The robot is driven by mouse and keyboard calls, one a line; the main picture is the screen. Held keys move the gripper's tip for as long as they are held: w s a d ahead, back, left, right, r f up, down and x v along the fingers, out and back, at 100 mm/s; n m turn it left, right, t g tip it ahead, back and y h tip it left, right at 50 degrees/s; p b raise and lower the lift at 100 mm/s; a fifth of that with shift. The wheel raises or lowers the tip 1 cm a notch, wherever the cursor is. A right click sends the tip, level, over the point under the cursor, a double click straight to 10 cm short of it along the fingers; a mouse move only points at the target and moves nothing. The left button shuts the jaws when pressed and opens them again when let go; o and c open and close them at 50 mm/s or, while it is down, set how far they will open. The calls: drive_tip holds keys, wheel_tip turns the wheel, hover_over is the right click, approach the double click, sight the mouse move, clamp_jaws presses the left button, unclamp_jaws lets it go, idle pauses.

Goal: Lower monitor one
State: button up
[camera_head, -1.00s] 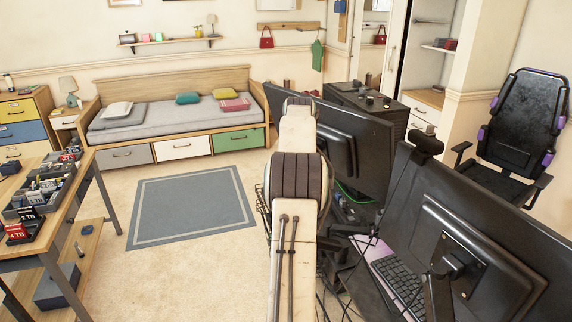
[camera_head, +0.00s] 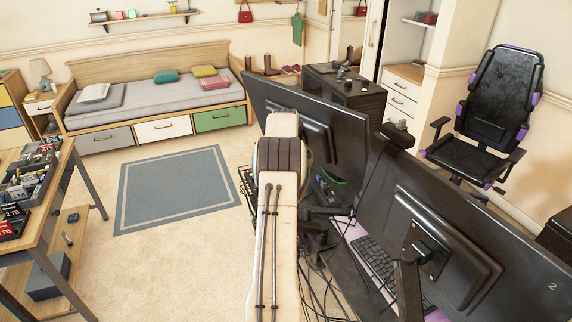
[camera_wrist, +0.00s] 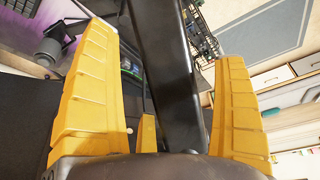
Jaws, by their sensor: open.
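Two black monitors show from behind in the head view. The far one (camera_head: 345,140) has no number visible and is partly covered by my arm. The near one (camera_head: 455,235) carries a "2" at its lower right corner. My gripper is hidden behind my arm in the head view. In the wrist view its yellow fingers (camera_wrist: 165,45) are spread wide. A long dark bar (camera_wrist: 172,75), which looks like a monitor's edge or part of its mount, passes between them. I see a gap on both sides of it and cannot tell whether anything touches.
Cables and a keyboard (camera_head: 375,262) lie on the desk below the monitors. A black office chair (camera_head: 490,130) stands at the right. A table with boxed items (camera_head: 40,232) is at the left. Open floor and a grey rug (camera_head: 175,187) lie between it and the desk.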

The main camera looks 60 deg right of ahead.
drive_tip(key=shift+d+f+p, duration=0.15)
drive_tip(key=shift+f+p, duration=0.3)
drive_tip(key=shift+w, duration=0.1)
drive_tip(key=c, duration=1.3)
drive_tip(key=shift+f, duration=0.15)
